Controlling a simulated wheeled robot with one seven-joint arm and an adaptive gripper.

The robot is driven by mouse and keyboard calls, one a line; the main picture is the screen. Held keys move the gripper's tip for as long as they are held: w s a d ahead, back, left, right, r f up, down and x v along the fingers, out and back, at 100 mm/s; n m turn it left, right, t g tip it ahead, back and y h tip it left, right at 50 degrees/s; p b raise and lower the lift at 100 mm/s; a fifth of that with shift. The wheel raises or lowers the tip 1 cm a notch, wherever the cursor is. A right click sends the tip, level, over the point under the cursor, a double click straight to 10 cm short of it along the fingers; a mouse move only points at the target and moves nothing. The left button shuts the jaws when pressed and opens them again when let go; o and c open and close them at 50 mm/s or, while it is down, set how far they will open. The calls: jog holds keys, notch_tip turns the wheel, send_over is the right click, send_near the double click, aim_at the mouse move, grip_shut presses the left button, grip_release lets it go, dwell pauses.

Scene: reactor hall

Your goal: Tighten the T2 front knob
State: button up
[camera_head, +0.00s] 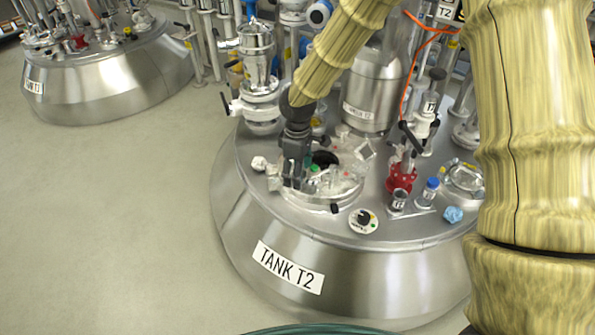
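Tank T2 (378,293) is a broad steel vessel with a "TANK T2" label on its front. On its top is a round port (318,203) with a dark opening and several pale clamps and knobs around its rim. A small black piece (334,208) sits at the port's front edge; I cannot tell if it is the front knob. A round white dial (362,221) with a black centre is just right of it. My gripper (293,182) points down over the left side of the port. Its fingers are dark and small, and I cannot tell whether they are touching or holding anything.
A red fitting (401,175), a blue-capped bottle (429,190) and a crumpled blue item (453,214) stand right of the port. Pipes and a steel vessel (373,92) rise behind. Another tank (110,80) is at upper left. The floor at left is clear.

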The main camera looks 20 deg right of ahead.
jog(key=shift+c, duration=0.4)
jog(key=c, duration=0.9)
jog(key=shift+c, duration=0.2)
jog(key=shift+r+m+p, duration=0.15)
jog(key=shift+m+p, duration=0.15)
jog(key=shift+p, duration=0.15)
jog(key=shift+w+r+m+p, duration=0.15)
jog(key=shift+m+p, duration=0.65)
jog(key=shift+p, duration=0.4)
jog(key=m+p, duration=0.3)
jog(key=shift+d+m+p, duration=0.1)
jog(key=shift+m+p, duration=0.3)
jog(key=shift+f, duration=0.25)
jog(key=o, duration=1)
